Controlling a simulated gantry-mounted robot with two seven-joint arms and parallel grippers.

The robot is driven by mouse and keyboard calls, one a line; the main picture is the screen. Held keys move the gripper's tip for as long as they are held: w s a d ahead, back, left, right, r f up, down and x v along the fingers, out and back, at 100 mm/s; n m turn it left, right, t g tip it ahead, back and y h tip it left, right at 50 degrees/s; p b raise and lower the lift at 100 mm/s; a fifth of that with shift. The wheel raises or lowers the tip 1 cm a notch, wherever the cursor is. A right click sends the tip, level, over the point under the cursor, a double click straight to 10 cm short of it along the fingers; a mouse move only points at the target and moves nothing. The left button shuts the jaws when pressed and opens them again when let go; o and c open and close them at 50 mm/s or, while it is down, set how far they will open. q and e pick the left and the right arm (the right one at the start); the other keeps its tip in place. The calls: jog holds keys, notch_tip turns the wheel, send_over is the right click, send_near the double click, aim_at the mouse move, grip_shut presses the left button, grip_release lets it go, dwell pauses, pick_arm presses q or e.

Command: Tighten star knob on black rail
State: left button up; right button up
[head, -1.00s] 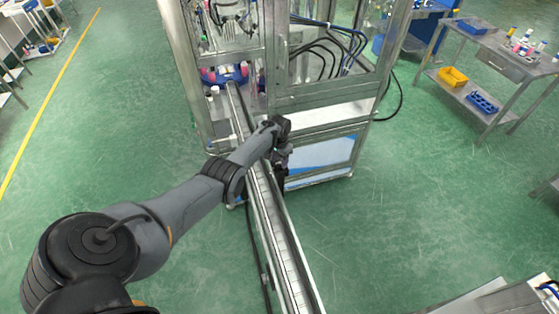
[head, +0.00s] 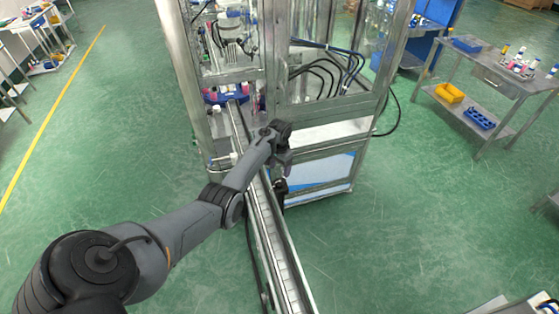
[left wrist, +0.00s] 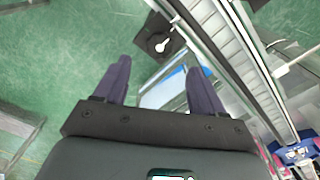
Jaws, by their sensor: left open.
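My left gripper (head: 287,172) is over the right side of the conveyor in the head view, beside the machine frame. In the left wrist view its two dark fingers (left wrist: 158,67) are apart with nothing between them. Beyond the fingertips is a black part with a pale rounded piece (left wrist: 160,42), beside the conveyor's side rail. It may be the star knob and its mount, but no star outline is clear. A small black part (head: 280,188) also shows just below the gripper in the head view. My right gripper is not in view.
The conveyor (head: 272,245) runs from the machine (head: 322,135) toward me. The machine's metal frame stands close to the gripper. A blue carrier with bottles (left wrist: 296,153) is at the lower right of the wrist view.

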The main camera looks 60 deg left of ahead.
pick_arm(q)
jog(key=shift+r, duration=1.75)
jog(key=s+d+f+m+y, duration=0.1)
jog(key=s+d+f, duration=0.15)
jog(key=d, duration=0.35)
jog(key=s+d+f+m+t+y, duration=0.1)
jog(key=s+d+m, duration=0.1)
jog(key=s+d, duration=0.35)
jog(key=s+d+f+m+y, duration=0.1)
jog(key=s+d+f, duration=0.1)
jog(key=d, duration=0.6)
jog(key=s+d+r+m+t+h, duration=0.1)
jog(key=s+d+r, duration=0.2)
jog(key=s+d, duration=0.4)
jog(key=s+d+r+t+h, duration=0.1)
jog(key=s+d+r, duration=0.3)
jog(key=d, duration=0.9)
jog(key=s+h, duration=0.1)
jog(key=s, duration=0.2)
jog(key=shift+s+r+m+t+p, duration=0.25)
jog(key=shift+r+m+t+p, duration=0.05)
jog(key=shift+m+p, duration=0.1)
jog(key=shift+d, duration=0.1)
